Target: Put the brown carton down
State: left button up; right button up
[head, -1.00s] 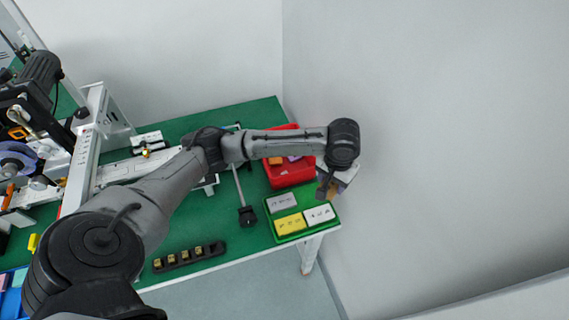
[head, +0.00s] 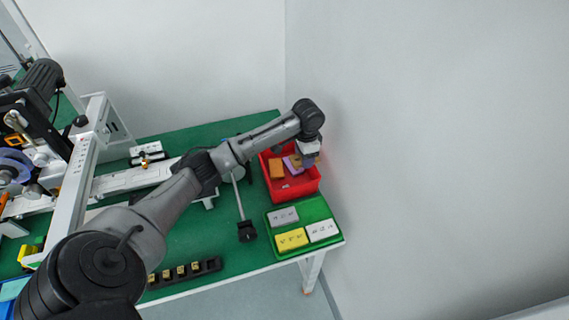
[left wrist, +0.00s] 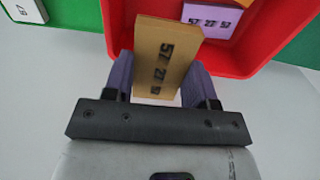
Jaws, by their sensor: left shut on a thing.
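The brown carton (left wrist: 167,52), with "57 21 52"-like dark print, is between the purple-padded fingers of my left gripper (left wrist: 164,84) in the left wrist view. The gripper is shut on it. In the head view my left gripper (head: 304,158) is over the right side of the red bin (head: 296,192), and the held carton is mostly hidden there. I cannot tell if the carton touches the bin floor. My right gripper is not in view.
An orange carton (head: 276,169) and a purple carton (head: 292,166) lie in the bin. A green tray (head: 316,212) with grey, yellow and white boxes stands in front of it. A wall is close on the right. A black strip holder (head: 184,273) lies near the table's front edge.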

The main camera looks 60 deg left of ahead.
pick_arm(q)
jog(key=a+f, duration=0.1)
jog(key=a, duration=0.2)
jog(key=s+a+f+b, duration=0.1)
jog(key=a+f, duration=0.1)
jog(key=a, duration=0.1)
jog(key=s+a+f+b, duration=0.1)
jog(key=a+f, duration=0.1)
jog(key=a, duration=0.1)
jog(key=shift+f, duration=0.25)
notch_tip(320, 180, down, 4)
jog(key=shift+s+d+f+b, duration=0.1)
jog(key=shift+b, duration=0.8)
jog(key=o, duration=1)
jog(key=shift+f, duration=0.15)
jog(key=shift+c, duration=0.2)
